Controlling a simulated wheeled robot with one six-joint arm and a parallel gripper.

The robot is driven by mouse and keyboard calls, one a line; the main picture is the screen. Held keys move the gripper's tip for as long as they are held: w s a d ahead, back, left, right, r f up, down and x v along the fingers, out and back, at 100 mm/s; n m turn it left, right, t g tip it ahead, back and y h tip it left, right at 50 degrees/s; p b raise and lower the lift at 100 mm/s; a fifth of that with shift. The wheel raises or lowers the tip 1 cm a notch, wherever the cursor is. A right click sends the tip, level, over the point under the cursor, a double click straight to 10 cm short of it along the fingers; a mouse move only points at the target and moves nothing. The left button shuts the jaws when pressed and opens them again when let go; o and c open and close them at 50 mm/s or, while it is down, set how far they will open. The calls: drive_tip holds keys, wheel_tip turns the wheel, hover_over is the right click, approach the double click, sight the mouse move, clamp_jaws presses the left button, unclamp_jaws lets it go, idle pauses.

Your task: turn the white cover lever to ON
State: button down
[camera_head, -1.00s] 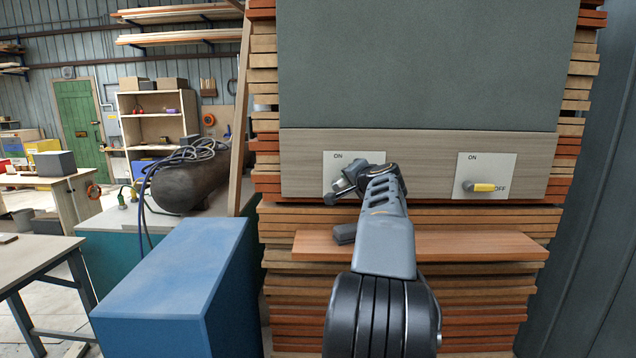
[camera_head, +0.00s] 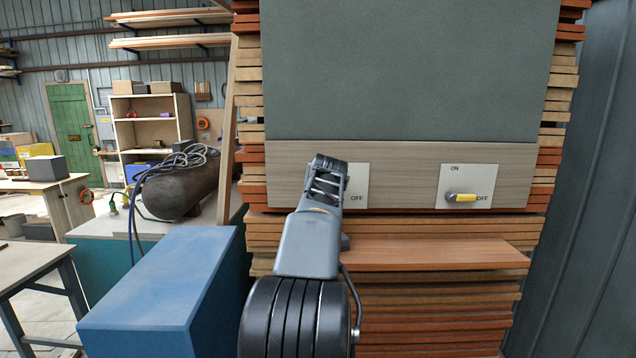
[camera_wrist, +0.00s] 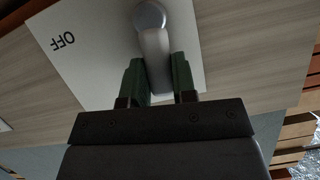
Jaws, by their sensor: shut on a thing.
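The white lever (camera_wrist: 156,55) sits on a pale plate (camera_wrist: 95,45) in the wrist view, running from its round hub down between my fingers. My gripper (camera_wrist: 160,75) is shut on the lever, with one dark green finger on each side. The print OFF is upside down at the left of the plate, and the lever points roughly square to the direction of that print. In the head view the plate (camera_head: 358,180) shows OFF at its right, while my arm and wrist hide its left part, the ON print and the lever.
A second plate (camera_head: 480,177) with a yellow-tipped lever (camera_head: 461,197) is on the right of the same board (camera_head: 400,170). A wooden ledge (camera_head: 430,254) juts out below. A blue box (camera_head: 160,280) stands at the left, with a dark tank (camera_head: 180,188) behind it.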

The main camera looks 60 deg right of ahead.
drive_tip(key=shift+w+a+n+g, duration=0.15)
drive_tip(key=shift+w+n+g, duration=0.15)
drive_tip(key=shift+n, duration=0.2)
idle(0.3)
drive_tip(key=c, duration=0.9)
unclamp_jaws()
drive_tip(key=b+v, duration=0.4)
drive_tip(key=v, duration=1)
drive_tip(key=shift+w+f, duration=0.1)
drive_tip(key=shift+w, duration=0.05)
